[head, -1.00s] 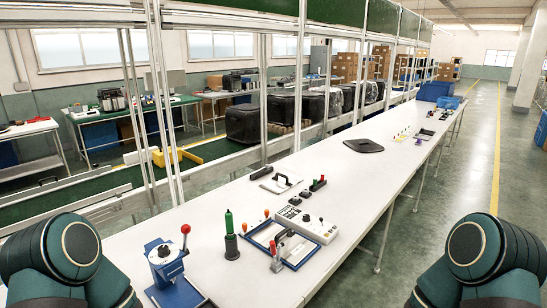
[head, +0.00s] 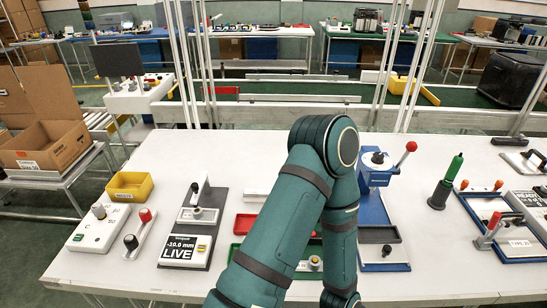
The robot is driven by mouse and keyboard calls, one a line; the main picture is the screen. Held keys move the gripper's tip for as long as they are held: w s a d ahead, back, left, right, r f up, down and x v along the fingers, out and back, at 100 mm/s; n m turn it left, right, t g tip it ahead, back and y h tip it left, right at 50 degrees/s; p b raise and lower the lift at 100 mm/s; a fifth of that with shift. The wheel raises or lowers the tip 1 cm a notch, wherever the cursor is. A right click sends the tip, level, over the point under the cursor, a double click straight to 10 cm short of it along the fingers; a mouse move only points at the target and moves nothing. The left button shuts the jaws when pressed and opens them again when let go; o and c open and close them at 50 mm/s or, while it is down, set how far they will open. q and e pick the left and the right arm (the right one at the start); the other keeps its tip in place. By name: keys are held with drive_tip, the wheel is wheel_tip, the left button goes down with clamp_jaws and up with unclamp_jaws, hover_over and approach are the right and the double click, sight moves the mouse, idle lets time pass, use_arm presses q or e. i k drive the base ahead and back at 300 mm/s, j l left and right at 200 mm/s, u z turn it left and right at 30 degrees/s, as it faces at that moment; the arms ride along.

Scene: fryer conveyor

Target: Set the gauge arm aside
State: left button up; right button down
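A gauge unit (head: 187,225) stands left of the middle of the white table, with a dark base and a small upright arm (head: 201,192) at its back. Its display (head: 184,249) reads "-10.0 mm LIVE". I take the small upright arm to be the gauge arm, but no label confirms it. My arm, with its bent elbow, covers the table to the right of the gauge. Neither gripper shows in the head view.
A yellow bin (head: 130,187), a switch box (head: 97,228) and a red-and-black lever piece (head: 139,232) stand left of the gauge. Red (head: 244,224) and green trays are partly hidden by my arm. A blue press (head: 376,212) stands right. Open boxes (head: 45,146) sit off the left edge.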

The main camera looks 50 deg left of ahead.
sight(197, 187)
drive_tip(key=u, duration=0.45)
drive_tip(key=l+u, duration=0.1)
drive_tip(key=u, duration=0.8)
drive_tip(key=k+u, duration=0.1)
drive_tip(key=u, duration=0.8)
drive_tip(key=i, duration=0.15)
drive_tip(key=k+z, duration=0.1)
drive_tip(key=k, duration=0.15)
